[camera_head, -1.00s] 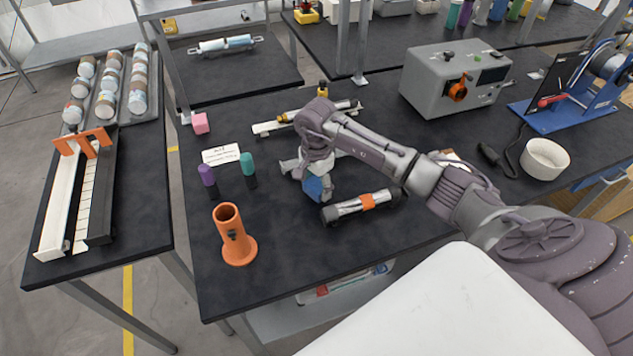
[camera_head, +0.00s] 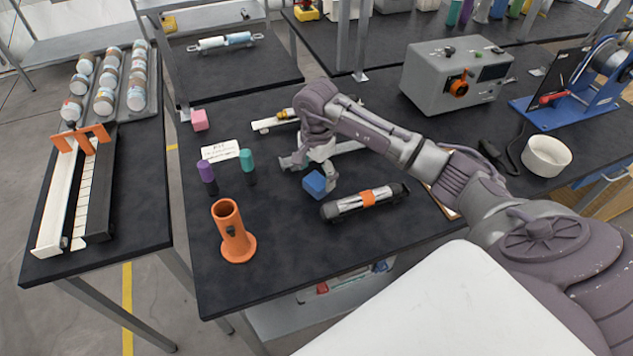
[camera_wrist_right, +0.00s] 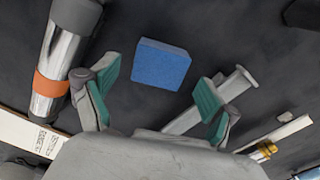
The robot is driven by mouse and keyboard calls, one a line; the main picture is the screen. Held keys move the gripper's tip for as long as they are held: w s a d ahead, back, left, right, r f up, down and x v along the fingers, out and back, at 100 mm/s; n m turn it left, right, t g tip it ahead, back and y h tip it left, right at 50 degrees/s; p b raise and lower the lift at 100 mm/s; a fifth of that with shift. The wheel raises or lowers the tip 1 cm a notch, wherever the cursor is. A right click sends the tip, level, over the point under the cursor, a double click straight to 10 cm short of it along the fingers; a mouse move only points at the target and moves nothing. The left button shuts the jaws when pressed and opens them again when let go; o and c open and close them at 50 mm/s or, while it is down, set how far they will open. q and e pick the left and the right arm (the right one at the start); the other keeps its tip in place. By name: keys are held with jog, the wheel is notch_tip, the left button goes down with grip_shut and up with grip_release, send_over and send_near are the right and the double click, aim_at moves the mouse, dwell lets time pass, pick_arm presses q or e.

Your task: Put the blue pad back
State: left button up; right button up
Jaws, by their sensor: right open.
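The blue pad (camera_head: 314,184), a small block, lies on the dark tabletop left of the metal cylinder with the orange band. It also shows in the right wrist view (camera_wrist_right: 161,64), just past the fingertips. My right gripper (camera_head: 310,168) is beside and behind the pad in the head view. Its green-lined fingers (camera_wrist_right: 158,88) are spread apart with nothing between them, and the pad looks clear of both. My left gripper is not in view.
The banded cylinder (camera_head: 365,202) lies close to the pad's right. An orange tube stand (camera_head: 233,235), a purple marker (camera_head: 206,172) and a teal marker (camera_head: 247,161) stand to the left. A grey box (camera_head: 455,80) is behind right.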

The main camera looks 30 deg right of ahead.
aim_at(316, 181)
notch_tip(316, 181, up, 9)
jog(key=b, duration=0.2)
dwell(0.6)
